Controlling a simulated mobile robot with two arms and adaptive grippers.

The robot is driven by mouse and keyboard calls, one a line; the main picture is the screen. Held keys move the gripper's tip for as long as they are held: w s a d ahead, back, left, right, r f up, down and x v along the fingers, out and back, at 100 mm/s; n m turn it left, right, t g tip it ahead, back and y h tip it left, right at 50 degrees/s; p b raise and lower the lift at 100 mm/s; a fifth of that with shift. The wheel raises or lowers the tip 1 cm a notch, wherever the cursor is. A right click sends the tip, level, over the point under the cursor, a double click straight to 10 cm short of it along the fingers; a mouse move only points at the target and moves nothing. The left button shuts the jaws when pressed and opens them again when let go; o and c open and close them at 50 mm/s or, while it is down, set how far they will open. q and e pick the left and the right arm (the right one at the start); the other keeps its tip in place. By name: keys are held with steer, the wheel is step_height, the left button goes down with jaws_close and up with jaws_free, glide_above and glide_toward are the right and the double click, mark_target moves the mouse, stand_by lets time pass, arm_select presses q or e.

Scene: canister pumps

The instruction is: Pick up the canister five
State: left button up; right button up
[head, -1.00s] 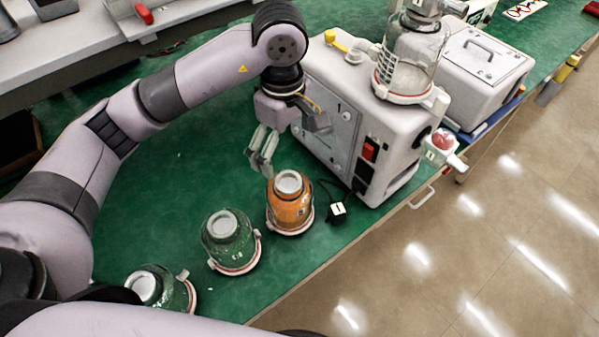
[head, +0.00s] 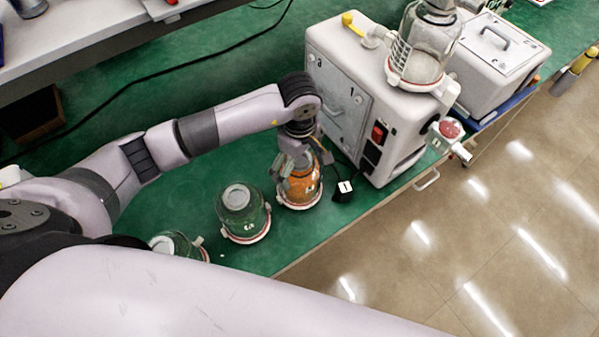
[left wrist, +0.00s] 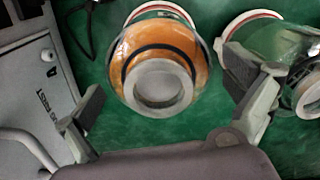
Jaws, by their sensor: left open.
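The orange canister (head: 300,190) stands upright in a white-and-red ring base on the green bench. In the left wrist view the orange canister (left wrist: 165,45), with its pale round cap, sits between the spread fingers. My left gripper (head: 298,168) is open at the orange canister, partly covering its top in the head view. A green canister (head: 240,210) stands just left of it with a small mark on its front. Another green canister (head: 178,245) is partly hidden behind my arm at lower left. I cannot read the numbers surely. My right gripper is out of view.
A large white pump box (head: 375,100) with a clear jar (head: 422,50) on top stands right of the orange canister. A small white tag (head: 345,187) on a black cord lies between them. The bench's front edge (head: 315,248) is close. Right of it is open floor.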

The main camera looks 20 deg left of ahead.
arm_select(q)
steer(key=shift+f+p, duration=0.5)
steer(key=shift+f, duration=1.3)
steer(key=shift+c, duration=0.6)
steer(key=shift+w, duration=0.1)
steer(key=c, duration=1.3)
